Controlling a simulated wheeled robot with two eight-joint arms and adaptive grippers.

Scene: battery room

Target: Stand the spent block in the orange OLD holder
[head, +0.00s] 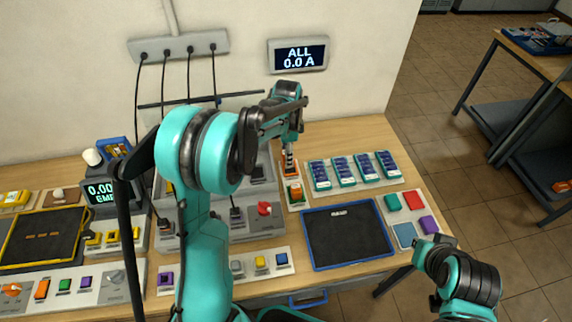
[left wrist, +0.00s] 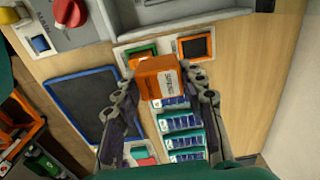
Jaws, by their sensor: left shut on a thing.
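My left gripper (head: 290,140) is shut on an orange block with a white label (left wrist: 158,80), between its two fingers. In the head view the gripper points down over the back of the holder plate, and the arm partly hides the block. The orange-rimmed holder (left wrist: 196,47) shows a dark, empty inside in the left wrist view. The green-rimmed holder (left wrist: 140,49) is beside it, partly hidden by the held block. I cannot tell whether the block touches a holder. My right gripper (head: 438,244) is at the lower right, its fingers unclear.
A white rack (head: 388,182) of teal and blue blocks stands right of the holders. A blue-edged dark mat (head: 347,236) lies in front, bare except for a small label. Colored pads (head: 403,235) lie at the right table edge. A red knob (head: 265,208) is left of the holders.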

